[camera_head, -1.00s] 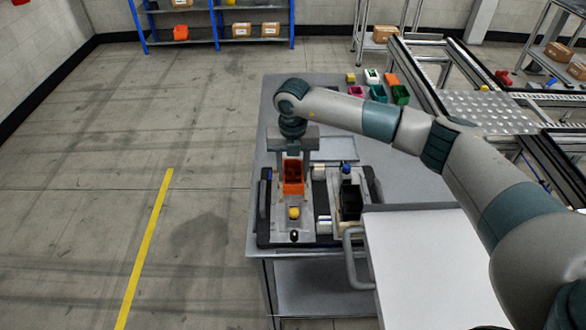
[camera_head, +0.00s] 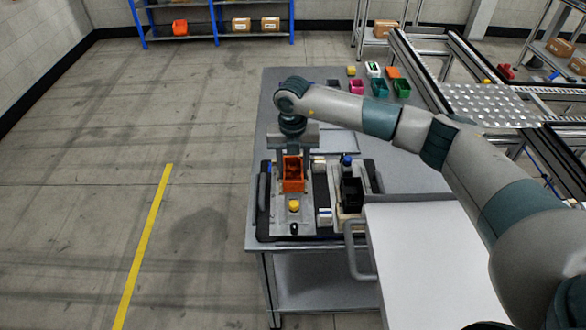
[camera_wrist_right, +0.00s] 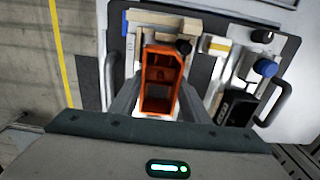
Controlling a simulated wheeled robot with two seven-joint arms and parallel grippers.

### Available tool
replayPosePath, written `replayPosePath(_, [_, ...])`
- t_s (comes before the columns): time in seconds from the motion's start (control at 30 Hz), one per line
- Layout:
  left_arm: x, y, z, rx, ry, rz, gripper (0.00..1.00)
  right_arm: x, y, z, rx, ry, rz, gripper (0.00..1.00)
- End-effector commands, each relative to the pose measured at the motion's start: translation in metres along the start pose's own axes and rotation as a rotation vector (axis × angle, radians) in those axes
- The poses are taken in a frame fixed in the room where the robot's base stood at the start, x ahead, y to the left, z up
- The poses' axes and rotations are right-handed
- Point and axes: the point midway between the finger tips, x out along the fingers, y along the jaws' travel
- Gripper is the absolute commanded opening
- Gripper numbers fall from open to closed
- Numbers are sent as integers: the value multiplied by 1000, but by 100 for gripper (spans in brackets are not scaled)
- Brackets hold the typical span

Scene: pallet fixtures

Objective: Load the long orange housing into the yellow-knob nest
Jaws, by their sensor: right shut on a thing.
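The long orange housing (camera_head: 293,183) is an open-topped box with inner walls. My right gripper (camera_head: 292,157) is shut on it, with one finger on each side in the right wrist view (camera_wrist_right: 160,103). The housing (camera_wrist_right: 159,86) sits at the yellow-knob nest (camera_head: 281,222), behind the yellow knob (camera_head: 294,206) in the head view. Whether it touches the nest floor cannot be told, as its underside is hidden. I cannot make out the yellow knob in the right wrist view. My left gripper is not in view.
Beside this nest, a blue-knob (camera_head: 347,160) nest holds a black housing (camera_head: 351,193). Both are on a dark pallet with side handles (camera_head: 262,198). Small coloured bins (camera_head: 379,88) stand at the table's back. A white panel (camera_head: 430,260) is at front right.

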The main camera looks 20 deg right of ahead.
Motion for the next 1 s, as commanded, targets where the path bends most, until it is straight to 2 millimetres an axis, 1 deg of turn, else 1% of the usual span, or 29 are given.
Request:
replayPosePath(0.57, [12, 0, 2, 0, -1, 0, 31, 16, 0, 0, 0, 0, 0, 17])
replayPosePath(0.6, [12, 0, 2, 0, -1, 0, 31, 15, 0, 0, 0, 0, 0, 47])
replayPosePath(0.67, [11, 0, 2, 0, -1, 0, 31, 14, 0, 0, 0, 0, 0, 61])
replayPosePath(0.7, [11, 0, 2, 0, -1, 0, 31, 14, 0, 0, 0, 0, 0, 64])
replayPosePath(1.0, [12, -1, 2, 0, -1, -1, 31, 14, 0, 0, 0, 0, 0, 64])
